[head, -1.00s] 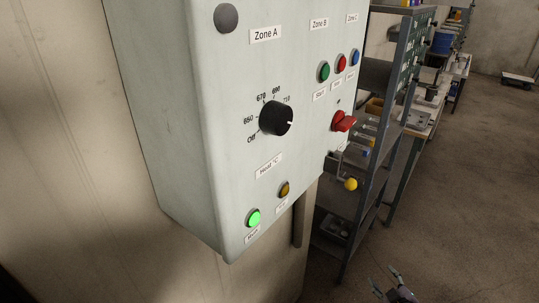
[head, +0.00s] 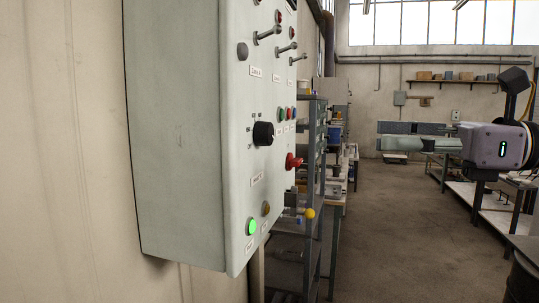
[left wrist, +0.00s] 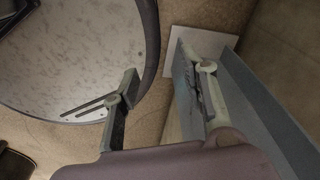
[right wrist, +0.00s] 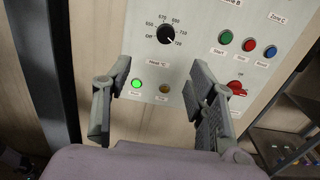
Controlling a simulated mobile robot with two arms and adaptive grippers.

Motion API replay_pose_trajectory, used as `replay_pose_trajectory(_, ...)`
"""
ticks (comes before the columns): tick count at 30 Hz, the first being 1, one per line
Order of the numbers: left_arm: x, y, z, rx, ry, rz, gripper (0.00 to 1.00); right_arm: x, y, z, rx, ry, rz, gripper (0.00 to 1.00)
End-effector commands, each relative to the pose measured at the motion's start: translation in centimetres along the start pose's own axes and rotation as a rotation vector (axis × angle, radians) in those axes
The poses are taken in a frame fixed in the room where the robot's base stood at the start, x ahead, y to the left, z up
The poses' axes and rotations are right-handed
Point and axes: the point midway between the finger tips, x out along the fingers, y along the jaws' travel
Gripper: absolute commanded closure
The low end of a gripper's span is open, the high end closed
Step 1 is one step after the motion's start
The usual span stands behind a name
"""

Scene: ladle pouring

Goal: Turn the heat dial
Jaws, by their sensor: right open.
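The black heat dial (head: 263,133) is on the front of a pale grey-green control box (head: 180,130). The right wrist view shows the dial (right wrist: 166,34) more squarely, with Off and temperature numbers around it. Its white mark points to the lower right, near the highest number. My right gripper (head: 387,138) is open and empty. It is out to the right of the box, apart from it, with its fingers toward the panel. In the right wrist view the dial shows above and between the fingers. My left gripper (left wrist: 157,60) is open and empty, away from the box.
Below the dial are a lit green button (head: 252,227) and an amber button (head: 266,208). A red switch (head: 293,161) juts out to its right. Grey shelving (head: 313,180) stands behind the box. A round grey top (left wrist: 60,60) is near my left gripper.

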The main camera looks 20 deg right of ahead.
Motion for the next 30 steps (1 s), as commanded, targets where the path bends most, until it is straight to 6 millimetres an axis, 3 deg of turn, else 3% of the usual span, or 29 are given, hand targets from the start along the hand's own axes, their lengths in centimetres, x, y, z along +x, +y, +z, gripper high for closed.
replay_pose_trajectory(5,-1.4,0.0,-0.2,0.000,0.001,0.000,0.60,1.9,0.1,0.4,-0.004,0.006,0.001,0.48)
replay_pose_trajectory(12,-4.2,1.1,-1.6,-0.005,0.019,0.014,0.60,7.0,0.1,0.7,-0.002,0.003,0.005,0.48)
replay_pose_trajectory(21,-7.4,0.5,-1.3,-0.001,0.011,0.008,0.60,13.4,0.1,0.6,0.002,0.001,0.005,0.48)
replay_pose_trajectory(30,-8.8,0.3,-1.3,-0.001,0.009,0.006,0.60,16.9,0.1,0.2,0.001,0.000,0.003,0.48)
